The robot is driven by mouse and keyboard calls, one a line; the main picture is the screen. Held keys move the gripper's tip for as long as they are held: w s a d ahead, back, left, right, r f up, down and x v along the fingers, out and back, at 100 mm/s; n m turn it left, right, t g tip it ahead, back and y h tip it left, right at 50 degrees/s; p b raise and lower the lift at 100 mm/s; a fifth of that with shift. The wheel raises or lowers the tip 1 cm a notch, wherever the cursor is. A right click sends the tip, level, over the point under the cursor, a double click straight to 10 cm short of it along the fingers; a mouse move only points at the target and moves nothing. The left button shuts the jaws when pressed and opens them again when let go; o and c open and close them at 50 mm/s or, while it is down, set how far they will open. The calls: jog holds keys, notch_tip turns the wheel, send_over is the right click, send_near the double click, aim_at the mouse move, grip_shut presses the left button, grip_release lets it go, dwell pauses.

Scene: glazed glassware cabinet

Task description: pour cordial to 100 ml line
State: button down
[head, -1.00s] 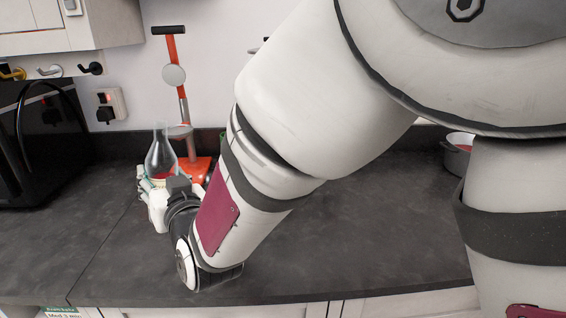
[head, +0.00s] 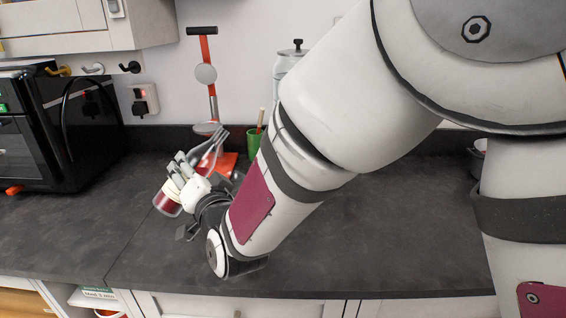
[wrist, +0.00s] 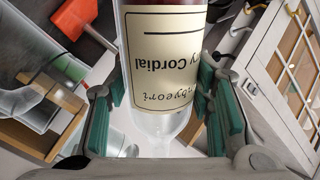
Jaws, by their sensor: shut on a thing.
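My gripper (head: 188,178) is shut on the cordial bottle (head: 166,204) above the counter. The bottle is tilted, with its red lower end at the lower left and its clear neck towards the upper right. In the wrist view the bottle (wrist: 165,75) stands between the green-padded fingers of my gripper (wrist: 165,110). Its cream label reads upside down, "Cordial", with red liquid at the picture's top and clear glass at its bottom. I cannot make out a 100 ml line or any stream of liquid. My gripper hides part of the bottle.
A red stand (head: 211,95) and a green pot (head: 254,142) stand behind the bottle by the wall. A black oven (head: 60,130) is at the left and a grey pot (head: 478,158) at the right. The front counter (head: 130,250) is bare.

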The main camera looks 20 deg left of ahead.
jog(key=f, duration=0.2)
jog(key=f+m+b, duration=0.1)
jog(key=shift+s+a+f, duration=0.1)
jog(key=shift+s+a, duration=0.05)
jog(key=shift+a, duration=0.15)
jog(key=shift+s+a+r+m+p, duration=0.15)
jog(key=shift+s+r+m+p, duration=0.3)
jog(key=shift+m, duration=0.35)
jog(key=shift+a+f+m, duration=0.15)
jog(key=shift+f+m, duration=0.1)
jog(key=shift+m, duration=0.25)
jog(key=shift+s+a+r+m+p, duration=0.1)
jog(key=shift+s+m+p, duration=0.1)
jog(key=shift+m+p, duration=0.35)
jog(key=shift+s+a+r+m+b, duration=0.1)
jog(key=shift+r+m+b, duration=0.15)
jog(key=shift+r+m, duration=0.25)
jog(key=shift+s+a+r+m+b, duration=0.1)
jog(key=shift+r+m+b, duration=0.15)
jog(key=shift+r+m, duration=0.2)
jog(key=shift+r+m+g, duration=0.2)
jog(key=shift+m+g, duration=0.1)
